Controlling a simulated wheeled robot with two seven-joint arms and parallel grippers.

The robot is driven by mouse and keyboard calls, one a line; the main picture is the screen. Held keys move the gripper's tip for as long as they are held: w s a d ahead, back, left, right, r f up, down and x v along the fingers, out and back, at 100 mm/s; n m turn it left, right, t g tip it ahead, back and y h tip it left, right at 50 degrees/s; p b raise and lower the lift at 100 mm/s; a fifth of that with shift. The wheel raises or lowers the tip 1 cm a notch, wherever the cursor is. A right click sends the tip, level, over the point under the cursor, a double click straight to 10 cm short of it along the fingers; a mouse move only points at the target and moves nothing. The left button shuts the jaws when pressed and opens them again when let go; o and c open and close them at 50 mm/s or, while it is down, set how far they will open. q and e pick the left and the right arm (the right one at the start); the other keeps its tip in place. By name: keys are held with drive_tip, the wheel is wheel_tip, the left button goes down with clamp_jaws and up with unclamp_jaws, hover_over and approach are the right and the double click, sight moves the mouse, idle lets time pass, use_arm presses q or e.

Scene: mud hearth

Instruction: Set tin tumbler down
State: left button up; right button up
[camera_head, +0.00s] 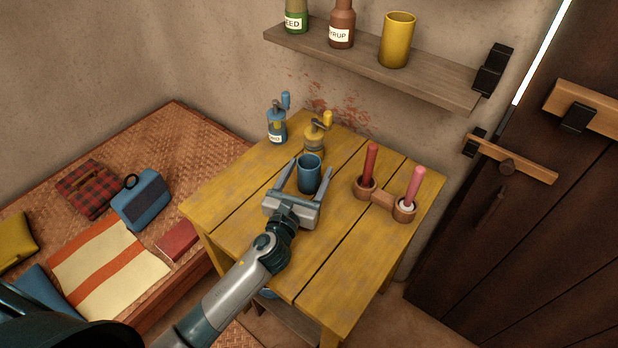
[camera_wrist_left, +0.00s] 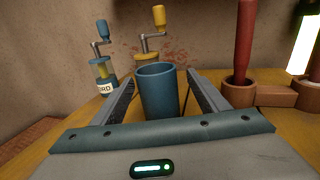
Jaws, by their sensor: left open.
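A blue tumbler (camera_head: 308,176), which I take to be the tin tumbler, stands upright on the yellow wooden table (camera_head: 350,262). My left gripper (camera_head: 304,178) is open, with one finger on each side of the tumbler. In the left wrist view the tumbler (camera_wrist_left: 158,92) shows between the two fingers (camera_wrist_left: 155,95), with gaps on both sides. Its base is partly hidden behind the gripper's body. My right gripper is not in view.
A yellow grinder (camera_head: 315,137) stands just behind the tumbler, and a blue one (camera_head: 277,125) is at the back left. A wooden holder (camera_head: 383,199) with two red sticks is to the right. The table's front is clear. A shelf (camera_head: 370,66) hangs above.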

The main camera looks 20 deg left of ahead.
sight(313, 160)
use_arm(q)
drive_tip(key=shift+w+r, duration=0.1)
drive_tip(key=shift+w, duration=0.3)
drive_tip(key=w+p, duration=0.1)
drive_tip(key=w, duration=0.2)
drive_tip(key=shift+a, duration=0.15)
drive_tip(key=shift+w, duration=0.6)
drive_tip(key=c, duration=1.3)
